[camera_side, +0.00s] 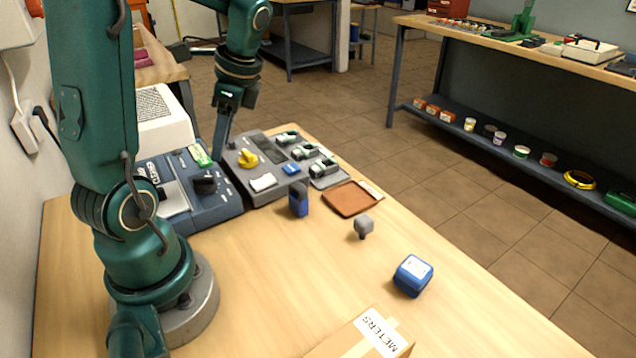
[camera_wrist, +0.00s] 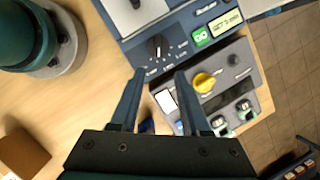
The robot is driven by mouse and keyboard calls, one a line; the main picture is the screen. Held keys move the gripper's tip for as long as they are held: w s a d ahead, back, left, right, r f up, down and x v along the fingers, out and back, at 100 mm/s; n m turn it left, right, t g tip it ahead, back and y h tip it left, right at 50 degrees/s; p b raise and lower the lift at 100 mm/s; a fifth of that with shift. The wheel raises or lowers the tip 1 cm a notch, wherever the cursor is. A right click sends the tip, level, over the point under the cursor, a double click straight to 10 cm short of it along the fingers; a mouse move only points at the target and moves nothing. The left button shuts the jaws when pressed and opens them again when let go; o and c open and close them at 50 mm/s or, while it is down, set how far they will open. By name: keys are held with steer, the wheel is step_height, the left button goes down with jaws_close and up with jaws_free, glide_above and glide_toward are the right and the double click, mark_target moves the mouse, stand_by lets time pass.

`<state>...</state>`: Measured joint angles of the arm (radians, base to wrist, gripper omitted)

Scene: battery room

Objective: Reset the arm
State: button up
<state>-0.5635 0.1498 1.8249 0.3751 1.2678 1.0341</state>
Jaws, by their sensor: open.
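My gripper (camera_side: 218,152) is pointing down over the two instrument units at the far end of the wooden table. In the wrist view my gripper (camera_wrist: 160,73) has its two fingers apart with nothing between them. Below the fingers are the dark blue unit (camera_wrist: 185,27) with a black knob and green button, and the grey panel (camera_side: 274,180) with a yellow knob (camera_side: 247,158). The fingertips hide part of the seam between the units in the side view. Whether they touch anything cannot be told.
On the table (camera_side: 270,270) are a small blue case (camera_side: 298,199), a brown pad (camera_side: 350,199), a grey knob-like piece (camera_side: 363,227), a blue box (camera_side: 412,275) and a cardboard METERS box (camera_side: 365,336). The table's middle is mostly clear. A wall stands at left.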

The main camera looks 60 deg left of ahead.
steer(key=s+d+r+n+t+h, duration=0.1)
steer(key=d+r+n+t+h, duration=0.2)
steer(key=d, duration=1.6)
steer(key=n+t, duration=0.3)
steer(key=t, duration=0.2)
steer(key=shift+n+t, duration=0.3)
steer(key=shift+n, duration=0.1)
